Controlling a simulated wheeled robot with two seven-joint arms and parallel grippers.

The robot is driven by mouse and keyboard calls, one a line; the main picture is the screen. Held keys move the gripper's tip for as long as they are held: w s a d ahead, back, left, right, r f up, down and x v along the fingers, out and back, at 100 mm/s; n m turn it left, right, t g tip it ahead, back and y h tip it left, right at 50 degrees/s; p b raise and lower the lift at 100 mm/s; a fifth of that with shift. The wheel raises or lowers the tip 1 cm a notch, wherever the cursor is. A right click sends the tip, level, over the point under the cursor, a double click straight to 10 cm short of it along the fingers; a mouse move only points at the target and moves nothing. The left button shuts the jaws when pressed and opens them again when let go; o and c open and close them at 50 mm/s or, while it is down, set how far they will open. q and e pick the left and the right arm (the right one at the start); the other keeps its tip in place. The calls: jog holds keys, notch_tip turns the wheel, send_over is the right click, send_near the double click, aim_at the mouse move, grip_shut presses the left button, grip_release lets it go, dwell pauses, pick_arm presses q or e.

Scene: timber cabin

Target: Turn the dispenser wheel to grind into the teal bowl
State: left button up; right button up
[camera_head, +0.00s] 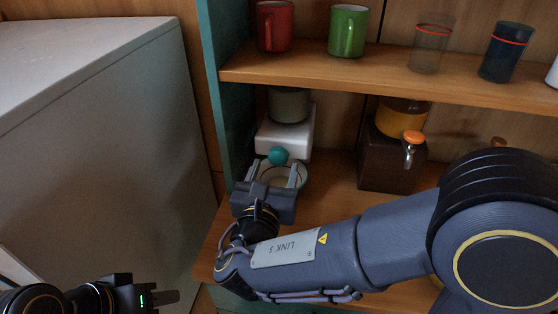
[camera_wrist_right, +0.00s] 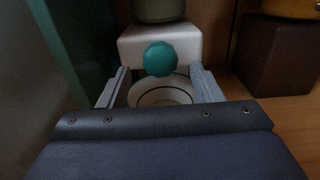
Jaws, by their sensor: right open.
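The dispenser has a white body (camera_head: 299,138) with a grey-green container (camera_head: 289,104) on top. Its teal wheel (camera_head: 278,156) faces me and also shows in the right wrist view (camera_wrist_right: 160,59). A round pale bowl (camera_wrist_right: 161,96) with a dark inner ring sits below the wheel; its teal colour is hard to make out. My right gripper (camera_head: 278,172) is open, its fingers on either side of the wheel and bowl in the picture, with nothing held. I cannot tell whether they touch the wheel. My left gripper (camera_head: 163,298) is low at the left, away from the shelf.
A dark brown grinder (camera_head: 388,160) with an orange knob (camera_head: 413,137) stands to the right on the same shelf. A teal side panel (camera_head: 226,85) is close on the left. The upper shelf holds a red mug (camera_head: 274,27), a green mug (camera_head: 347,31) and tumblers.

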aim_at(276, 161)
jog(key=shift+w+d, duration=0.2)
jog(key=shift+w, duration=0.75)
jog(key=shift+w+d, duration=0.2)
jog(key=shift+w, duration=0.75)
jog(key=c, duration=1)
jog(key=shift+f+m+b, duration=0.2)
jog(key=shift+m+b, duration=0.3)
jog(key=shift+b, duration=0.25)
jog(key=m+b, duration=0.9)
jog(key=b, duration=0.4)
jog(key=shift+f, duration=0.15)
jog(key=m+b, duration=0.9)
jog(key=b, duration=0.1)
jog(key=shift+a, duration=0.1)
jog(key=shift+r+m+b, duration=0.2)
jog(key=shift+m+b, duration=0.85)
jog(key=shift+m, duration=0.15)
jog(key=shift+r+m+b, duration=0.2)
jog(key=shift+m+b, duration=0.8)
jog(key=shift+m, duration=0.2)
